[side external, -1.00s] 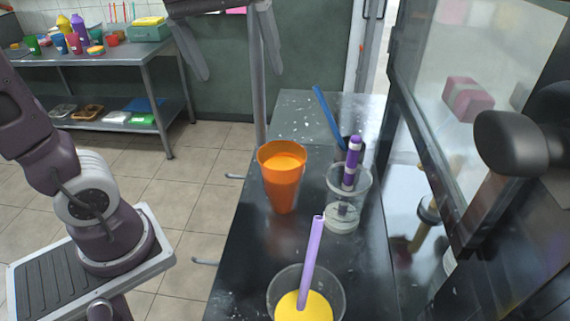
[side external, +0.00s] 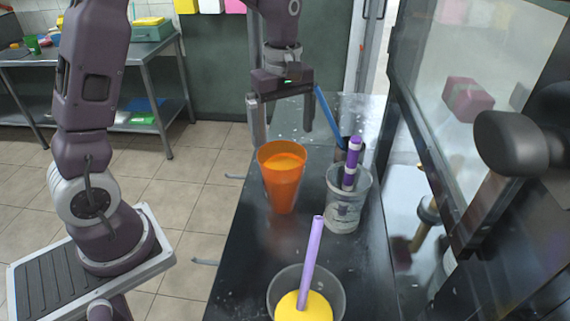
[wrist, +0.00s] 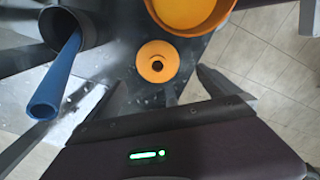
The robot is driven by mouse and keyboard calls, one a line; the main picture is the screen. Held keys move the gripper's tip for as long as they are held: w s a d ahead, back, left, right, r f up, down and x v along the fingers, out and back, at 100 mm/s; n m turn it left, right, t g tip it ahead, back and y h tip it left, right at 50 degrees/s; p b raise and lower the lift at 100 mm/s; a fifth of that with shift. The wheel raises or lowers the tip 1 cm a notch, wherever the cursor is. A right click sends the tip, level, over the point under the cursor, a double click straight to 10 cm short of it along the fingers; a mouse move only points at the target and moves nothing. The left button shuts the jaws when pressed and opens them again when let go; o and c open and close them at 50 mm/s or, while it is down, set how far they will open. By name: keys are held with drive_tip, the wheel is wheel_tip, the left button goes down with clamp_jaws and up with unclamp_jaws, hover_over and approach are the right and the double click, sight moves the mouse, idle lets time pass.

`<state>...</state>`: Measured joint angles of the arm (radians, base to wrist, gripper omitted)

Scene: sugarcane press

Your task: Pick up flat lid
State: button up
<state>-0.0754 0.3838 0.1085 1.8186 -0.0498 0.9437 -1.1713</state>
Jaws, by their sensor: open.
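The flat lid is a small orange disc (wrist: 145,69) with a dark hole in its middle, lying on the dark counter in the wrist view. I cannot make it out in the side external view, where the orange cup may hide it. My gripper (side external: 281,138) points down above the far part of the counter, behind the orange cup. It is open and empty, and the lid lies beyond its fingers in the wrist view, not touched.
An orange cup (side external: 281,190) of orange liquid stands close to the lid. A clear cup (side external: 347,212) with a purple tube and a dark holder with a blue straw (side external: 328,112) stand nearby. A cup with a lilac straw (side external: 311,262) is in front. Glass panel at right.

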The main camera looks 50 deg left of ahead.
drive_tip(key=f, duration=0.8)
drive_tip(key=shift+w+d, duration=0.15)
drive_tip(key=shift+d, duration=0.05)
drive_tip(key=c, duration=1.3)
